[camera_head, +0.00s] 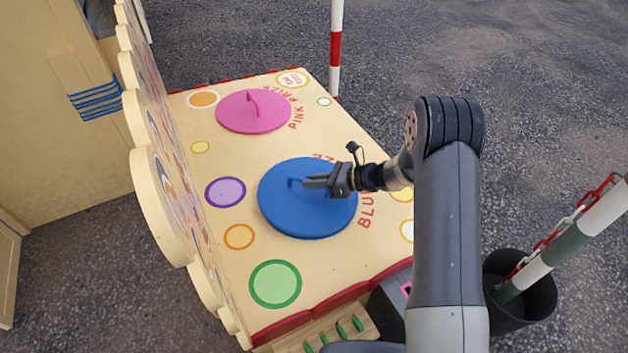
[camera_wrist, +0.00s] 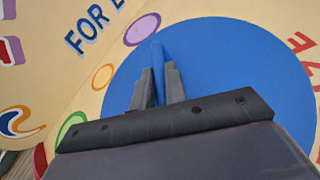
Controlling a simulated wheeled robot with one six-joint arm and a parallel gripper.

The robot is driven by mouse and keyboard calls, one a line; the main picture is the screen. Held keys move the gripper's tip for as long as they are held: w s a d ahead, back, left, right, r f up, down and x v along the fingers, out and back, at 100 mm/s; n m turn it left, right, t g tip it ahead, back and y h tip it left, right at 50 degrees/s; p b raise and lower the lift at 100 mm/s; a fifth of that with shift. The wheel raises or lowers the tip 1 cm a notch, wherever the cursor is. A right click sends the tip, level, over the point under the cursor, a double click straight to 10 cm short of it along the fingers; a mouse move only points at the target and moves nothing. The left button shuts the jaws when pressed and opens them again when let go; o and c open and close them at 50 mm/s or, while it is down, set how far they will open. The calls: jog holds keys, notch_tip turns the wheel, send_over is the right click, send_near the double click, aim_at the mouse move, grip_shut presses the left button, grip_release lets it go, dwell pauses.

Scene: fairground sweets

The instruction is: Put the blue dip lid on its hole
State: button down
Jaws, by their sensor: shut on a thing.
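The blue lid (camera_head: 290,218) is a round disc with an upright handle, near the middle of the painted board in the head view. It also fills much of the wrist view (camera_wrist: 235,65). My gripper (camera_head: 308,182) reaches in from the right, over the lid. In the wrist view its two fingers (camera_wrist: 158,85) are shut on the lid's blue handle. The lid looks flat and level with the board. The hole is not visible, and I cannot tell whether the lid rests on the board or is slightly above it.
A pink lid (camera_head: 262,113) with a handle lies farther back on the board (camera_head: 322,262). A scalloped painted panel (camera_head: 160,205) stands along the left. A red-and-white pole (camera_head: 335,50) rises behind. A striped pole (camera_head: 560,250) stands in a black bucket (camera_head: 535,302) at right.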

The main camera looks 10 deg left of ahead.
jog(key=shift+d, duration=0.15)
jog(key=shift+f+b, duration=0.7)
dwell(0.5)
jog(key=c, duration=1.3)
grip_release()
jog(key=shift+s, duration=0.1)
jog(key=shift+c, duration=0.2)
jog(key=p+v, duration=0.1)
jog(key=v, duration=0.9)
jog(key=shift+d+r, duration=0.1)
jog(key=shift+d, duration=0.2)
jog(key=shift+a, duration=0.1)
